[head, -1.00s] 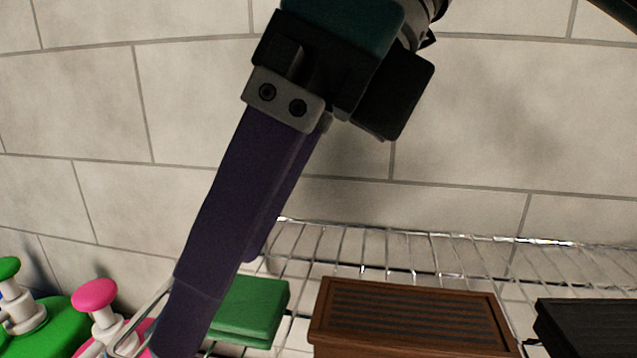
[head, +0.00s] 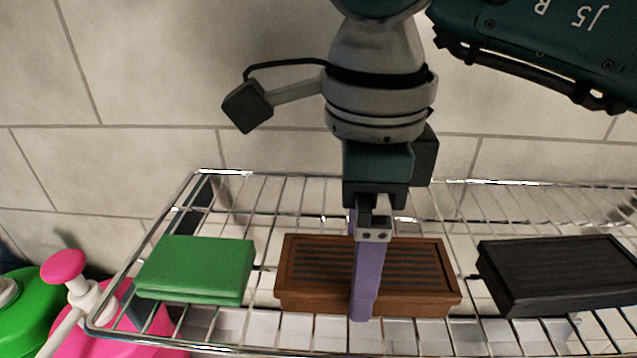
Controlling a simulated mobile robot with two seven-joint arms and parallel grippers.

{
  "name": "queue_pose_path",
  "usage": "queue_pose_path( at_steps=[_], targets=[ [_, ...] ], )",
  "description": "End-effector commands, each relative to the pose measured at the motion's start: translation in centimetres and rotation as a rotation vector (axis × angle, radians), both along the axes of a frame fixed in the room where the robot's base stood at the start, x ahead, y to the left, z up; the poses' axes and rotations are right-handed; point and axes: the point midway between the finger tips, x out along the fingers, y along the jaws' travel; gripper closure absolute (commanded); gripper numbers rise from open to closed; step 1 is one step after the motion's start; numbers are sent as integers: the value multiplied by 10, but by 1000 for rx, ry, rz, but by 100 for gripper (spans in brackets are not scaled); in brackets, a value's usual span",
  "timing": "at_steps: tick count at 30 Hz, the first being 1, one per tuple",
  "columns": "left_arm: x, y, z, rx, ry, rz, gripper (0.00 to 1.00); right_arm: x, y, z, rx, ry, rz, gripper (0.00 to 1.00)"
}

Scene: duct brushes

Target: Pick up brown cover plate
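The brown cover plate (head: 420,275), a slatted block, lies on the wire rack in the middle of the head view. My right gripper (head: 361,305) comes down over it from above, with purple fingers. One finger crosses in front of the plate's middle and hides a strip of it. Only a sliver of the other finger shows behind, so the fingers look apart. Contact with the plate cannot be made out. My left gripper is not in view.
A green block (head: 195,270) lies left of the brown plate and a black slatted block (head: 560,275) lies right of it on the wire rack (head: 290,342). Pump bottles, pink (head: 65,265) and green (head: 30,310), stand at the lower left. A tiled wall rises behind.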

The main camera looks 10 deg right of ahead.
Motion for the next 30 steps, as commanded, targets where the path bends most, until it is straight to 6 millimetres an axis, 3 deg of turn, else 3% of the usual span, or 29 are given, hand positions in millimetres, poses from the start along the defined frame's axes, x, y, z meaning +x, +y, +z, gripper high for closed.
queue_pose_path(
  at_steps=[1,5,12,30],
  targets=[
    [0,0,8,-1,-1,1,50,-1,1,-4,1,6,-1,0],
    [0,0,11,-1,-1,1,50,0,1,-16,1,1,2,0],
    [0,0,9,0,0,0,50,0,1,-19,2,-2,3,2],
    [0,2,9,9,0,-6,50,1,1,-18,2,-2,2,70]
  ],
)
